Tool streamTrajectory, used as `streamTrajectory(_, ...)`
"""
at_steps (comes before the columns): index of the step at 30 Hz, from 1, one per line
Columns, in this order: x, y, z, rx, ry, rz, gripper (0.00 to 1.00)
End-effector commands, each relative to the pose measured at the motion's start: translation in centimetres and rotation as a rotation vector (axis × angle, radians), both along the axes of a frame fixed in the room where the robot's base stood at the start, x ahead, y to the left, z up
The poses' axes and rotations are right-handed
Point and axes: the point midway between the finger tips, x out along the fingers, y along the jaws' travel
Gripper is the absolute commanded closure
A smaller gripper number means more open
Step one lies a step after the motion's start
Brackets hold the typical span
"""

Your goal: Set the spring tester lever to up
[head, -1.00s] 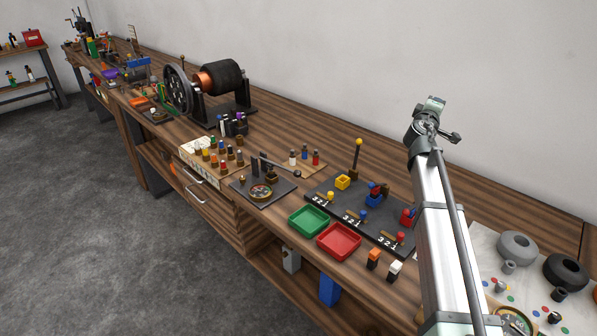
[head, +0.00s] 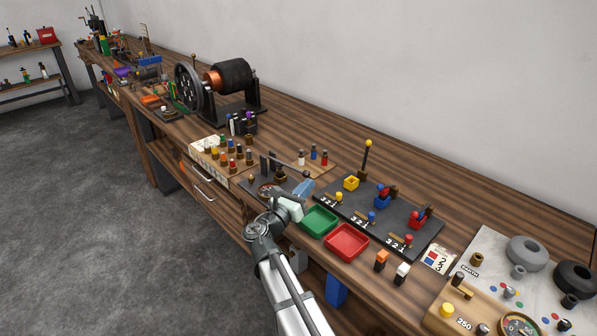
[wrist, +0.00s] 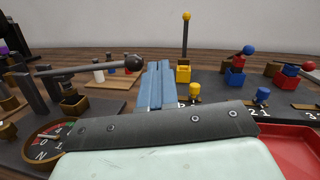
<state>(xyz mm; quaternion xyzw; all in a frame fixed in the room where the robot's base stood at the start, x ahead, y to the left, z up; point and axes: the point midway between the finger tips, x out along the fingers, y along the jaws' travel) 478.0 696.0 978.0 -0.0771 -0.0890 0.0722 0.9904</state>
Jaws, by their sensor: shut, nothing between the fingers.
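The spring tester stands on a dark plate with a round dial (wrist: 45,145) marked N. Its lever (wrist: 85,67) is a dark bar with a black ball (wrist: 133,63) at its end and lies close to level in the wrist view. The lever also shows in the head view (head: 286,165), partly hidden near my gripper. My gripper (head: 305,186) is shut and empty. In the wrist view its blue fingers (wrist: 157,75) appear just right of the ball. I cannot tell whether they touch it. My gripper body hides part of the dial.
A green tray (head: 320,234) and a red tray (head: 346,255) sit at the front edge, right of my gripper. A dark board (head: 408,249) with several coloured cups and knobs lies behind them. Small bottles (head: 313,154) stand behind the tester. A large wheel machine (head: 188,86) stands farther left.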

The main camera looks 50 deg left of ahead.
Motion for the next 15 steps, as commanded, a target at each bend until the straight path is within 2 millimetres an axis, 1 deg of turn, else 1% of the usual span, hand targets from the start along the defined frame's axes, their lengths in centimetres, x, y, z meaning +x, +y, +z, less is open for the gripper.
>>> streamTrajectory(1, -2.4, 0.1, -0.6, -0.074, -0.027, -0.006, 1.00)
streamTrajectory(3, -4.9, 0.2, -1.1, -0.166, -0.066, -0.024, 1.00)
streamTrajectory(6, -7.7, 0.2, -1.6, -0.271, -0.112, -0.046, 1.00)
streamTrajectory(10, -9.9, 0.1, -2.0, -0.356, -0.151, -0.066, 1.00)
streamTrajectory(12, -10.4, 0.1, -2.1, -0.380, -0.162, -0.073, 1.00)
streamTrajectory(15, -10.3, 0.2, -2.0, -0.391, -0.167, -0.078, 1.00)
